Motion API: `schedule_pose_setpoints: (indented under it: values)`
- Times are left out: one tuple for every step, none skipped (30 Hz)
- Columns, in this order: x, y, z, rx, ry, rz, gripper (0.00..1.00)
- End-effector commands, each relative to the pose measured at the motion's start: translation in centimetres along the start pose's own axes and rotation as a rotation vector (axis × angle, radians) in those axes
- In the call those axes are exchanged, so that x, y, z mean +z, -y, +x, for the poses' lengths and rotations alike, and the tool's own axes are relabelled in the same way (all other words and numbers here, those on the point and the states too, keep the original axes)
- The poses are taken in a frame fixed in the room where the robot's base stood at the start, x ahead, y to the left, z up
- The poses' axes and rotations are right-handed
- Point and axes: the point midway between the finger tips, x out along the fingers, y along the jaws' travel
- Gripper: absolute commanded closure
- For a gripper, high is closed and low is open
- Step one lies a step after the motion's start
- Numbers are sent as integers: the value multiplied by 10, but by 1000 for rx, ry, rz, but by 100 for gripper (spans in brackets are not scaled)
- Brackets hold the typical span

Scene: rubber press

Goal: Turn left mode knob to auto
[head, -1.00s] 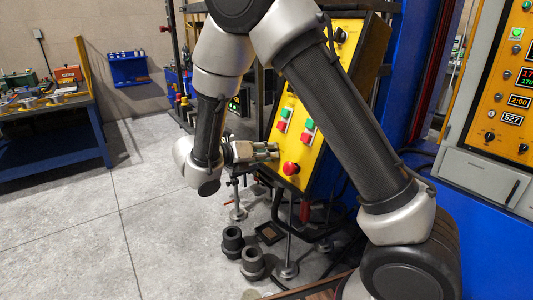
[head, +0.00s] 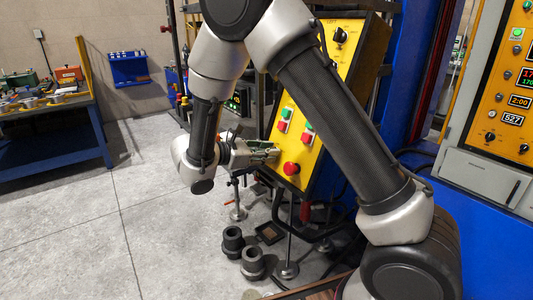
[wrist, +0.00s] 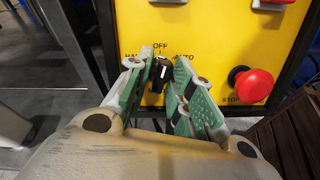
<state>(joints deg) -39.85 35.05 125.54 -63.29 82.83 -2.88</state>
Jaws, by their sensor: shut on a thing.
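The left mode knob (wrist: 157,74) is a small black knob with a white mark on the yellow panel (wrist: 210,45). Labels read OFF above it and AUTO to its upper right; the HAND label at upper left is partly covered by a finger. The white mark points roughly up, and its exact setting is hard to tell. My gripper (wrist: 158,82) has its green-padded fingers on both sides of the knob, shut on it. In the head view my gripper (head: 272,152) meets the lower left part of the panel, and the knob is hidden there.
A red STOP button (wrist: 253,85) stands out right of my gripper; it also shows in the head view (head: 291,169). Green and red buttons sit higher on the panel. Black cylindrical parts (head: 252,262) stand on the floor below. Open floor lies to the left.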

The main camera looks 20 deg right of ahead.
Motion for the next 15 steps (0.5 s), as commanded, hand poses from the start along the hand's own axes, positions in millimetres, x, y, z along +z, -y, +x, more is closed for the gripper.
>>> schedule_pose_setpoints:
  values:
    - [-1, 0, 0, -4, -2, 40, 100]
    - [-1, 0, 0, -6, -2, 68, 100]
    - [-1, 0, 0, -9, -2, 105, 100]
    - [-1, 0, 0, -11, -1, 131, 100]
    - [-1, 0, 0, -14, -2, 158, 100]
    - [-1, 0, 0, -17, -2, 192, 100]
    - [-1, 0, 0, -19, -2, 217, 100]
    - [-1, 0, 0, -21, -2, 242, 100]
    - [-1, 0, 0, -24, -1, 274, 100]
    - [-1, 0, 0, -26, -1, 295, 100]
    - [-1, 0, 0, -28, -2, 316, 100]
    - [-1, -1, 0, -30, -1, 344, 100]
    - [-1, -1, 0, -31, -2, 363, 100]
    - [-1, -1, 0, -32, -2, 380, 100]
    - [-1, -1, 0, -34, -2, 403, 100]
